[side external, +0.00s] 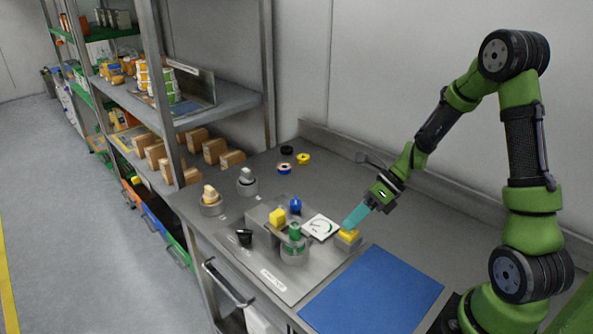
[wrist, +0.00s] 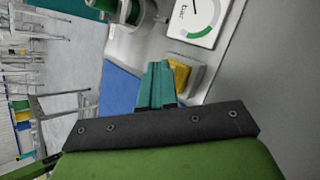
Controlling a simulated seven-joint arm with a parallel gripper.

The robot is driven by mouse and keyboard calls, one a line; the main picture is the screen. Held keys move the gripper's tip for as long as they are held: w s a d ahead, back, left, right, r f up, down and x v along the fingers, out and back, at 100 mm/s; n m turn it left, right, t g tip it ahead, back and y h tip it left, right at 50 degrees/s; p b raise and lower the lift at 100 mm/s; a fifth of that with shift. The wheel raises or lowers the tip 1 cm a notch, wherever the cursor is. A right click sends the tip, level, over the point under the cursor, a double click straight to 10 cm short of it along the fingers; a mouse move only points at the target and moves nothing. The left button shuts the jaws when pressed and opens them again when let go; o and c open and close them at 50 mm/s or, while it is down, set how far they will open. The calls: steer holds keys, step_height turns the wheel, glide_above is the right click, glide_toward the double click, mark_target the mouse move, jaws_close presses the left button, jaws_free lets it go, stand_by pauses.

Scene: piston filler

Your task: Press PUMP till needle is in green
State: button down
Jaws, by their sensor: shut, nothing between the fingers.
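The white gauge (side external: 320,227) lies face up on the grey filler station. It also shows at the top of the wrist view (wrist: 196,18), with a green arc and a dark needle; where the needle ends against the green is too small to tell. A yellow button (side external: 348,236) on a grey block stands right of the gauge; it also shows in the wrist view (wrist: 181,76). Its label is not readable. My gripper (side external: 346,226), with teal fingers, is shut and empty. Its tips are at the yellow button; I cannot tell whether they touch it.
A blue mat (side external: 372,292) lies in front on the bench. A yellow block (side external: 277,218), a blue knob (side external: 295,205) and a green-topped cylinder (side external: 294,247) stand left of the gauge. A black cup (side external: 244,237) is further left. Shelves (side external: 208,102) rise behind left.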

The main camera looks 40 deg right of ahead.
steer(key=shift+f, duration=0.45)
stand_by(0.3)
steer(key=shift+r, duration=1.25)
steer(key=shift+r, duration=2.5)
